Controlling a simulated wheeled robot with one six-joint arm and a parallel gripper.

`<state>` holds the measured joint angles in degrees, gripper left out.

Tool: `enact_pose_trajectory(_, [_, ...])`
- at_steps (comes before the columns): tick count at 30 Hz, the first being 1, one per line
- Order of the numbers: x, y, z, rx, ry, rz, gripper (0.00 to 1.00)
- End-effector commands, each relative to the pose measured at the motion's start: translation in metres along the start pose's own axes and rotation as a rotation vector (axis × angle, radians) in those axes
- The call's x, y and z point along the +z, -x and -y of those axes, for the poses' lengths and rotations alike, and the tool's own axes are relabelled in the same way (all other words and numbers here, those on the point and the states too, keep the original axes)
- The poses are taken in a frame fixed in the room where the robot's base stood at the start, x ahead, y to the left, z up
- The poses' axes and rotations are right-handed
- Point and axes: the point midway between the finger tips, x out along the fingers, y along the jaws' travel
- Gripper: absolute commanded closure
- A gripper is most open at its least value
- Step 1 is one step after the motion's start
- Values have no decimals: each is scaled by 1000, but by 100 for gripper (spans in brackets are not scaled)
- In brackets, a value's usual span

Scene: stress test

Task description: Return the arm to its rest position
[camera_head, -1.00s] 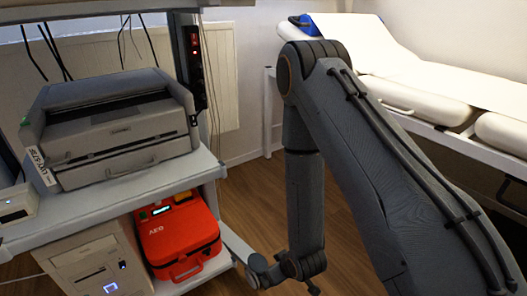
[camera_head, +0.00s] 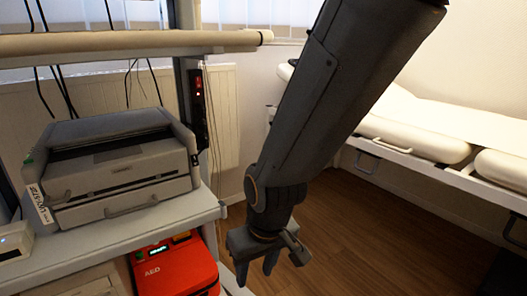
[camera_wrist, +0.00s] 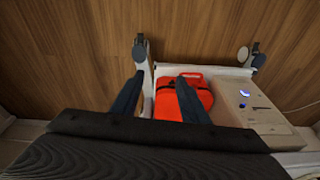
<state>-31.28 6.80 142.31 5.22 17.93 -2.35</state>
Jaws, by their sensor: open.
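My gripper (camera_head: 256,272) hangs at the lower middle of the head view with its fingers pointing down. It is open, and nothing shows between its fingers. My dark grey arm comes down to it from the upper right. In the wrist view, the two fingers of my gripper (camera_wrist: 158,90) are spread apart, over the front of the cart, with the red AED case beyond them. No rest mark or cradle for the arm shows.
The red AED case (camera_head: 176,270) sits on the cart's lower shelf, left of my gripper. A grey printer (camera_head: 125,172) stands on the upper shelf (camera_head: 190,217). A padded couch (camera_head: 415,138) stands at the right. Wooden floor (camera_head: 365,225) is clear between them.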

Motion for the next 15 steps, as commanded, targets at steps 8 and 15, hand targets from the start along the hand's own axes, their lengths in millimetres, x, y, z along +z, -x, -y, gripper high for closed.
enact_pose_trajectory(8, [42, 74, 35, -61, -12, 68, 59])
enact_pose_trajectory(15, [72, 108, 52, -99, -12, 113, 59])
